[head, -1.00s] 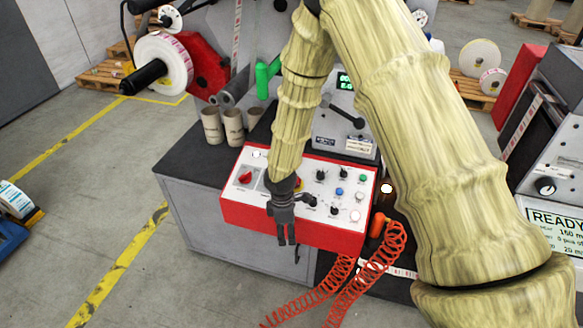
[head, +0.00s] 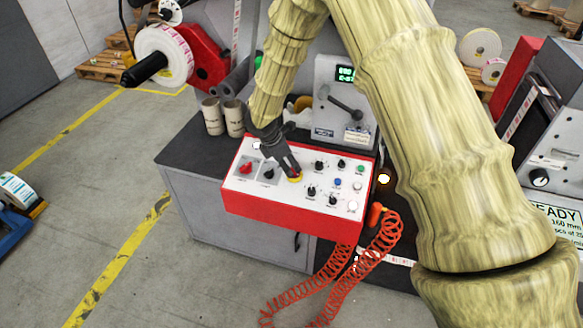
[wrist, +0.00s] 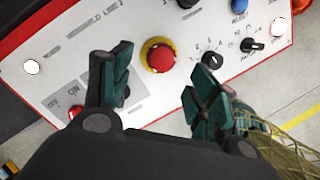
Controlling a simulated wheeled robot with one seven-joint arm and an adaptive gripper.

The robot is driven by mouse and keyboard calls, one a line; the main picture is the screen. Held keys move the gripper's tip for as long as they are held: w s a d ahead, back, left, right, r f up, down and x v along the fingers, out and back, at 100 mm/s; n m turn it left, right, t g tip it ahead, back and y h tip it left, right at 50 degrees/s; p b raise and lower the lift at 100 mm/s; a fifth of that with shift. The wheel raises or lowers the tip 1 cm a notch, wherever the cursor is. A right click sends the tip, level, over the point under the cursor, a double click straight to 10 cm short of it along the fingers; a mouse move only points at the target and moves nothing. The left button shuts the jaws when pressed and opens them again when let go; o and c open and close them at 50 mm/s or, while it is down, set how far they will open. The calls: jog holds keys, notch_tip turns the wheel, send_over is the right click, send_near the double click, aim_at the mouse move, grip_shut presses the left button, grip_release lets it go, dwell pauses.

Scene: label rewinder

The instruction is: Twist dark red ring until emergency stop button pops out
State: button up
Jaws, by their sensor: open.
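The emergency stop button (wrist: 160,57) is a round red head on a yellow collar, between and beyond my fingertips in the wrist view. I cannot make out a separate dark red ring around it. In the head view only part of the yellow collar (head: 295,178) shows beside my gripper; the red head is hidden there. My gripper (wrist: 157,82) is open and empty, with a dark finger on each side of the button and no visible contact. In the head view my gripper (head: 293,170) points down at the white-topped red control box (head: 290,212).
A red rotary switch (head: 245,167), several black knobs and small coloured buttons surround the stop button on the panel. A black selector knob (wrist: 212,60) lies close to the right finger. Cardboard cores (head: 213,116) stand behind the box, and a coiled orange hose (head: 345,270) hangs in front.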

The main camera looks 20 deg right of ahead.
aim_at(292, 170)
jog(key=shift+p+x, duration=0.8)
jog(key=shift+x, duration=1.8)
jog(key=c, duration=1)
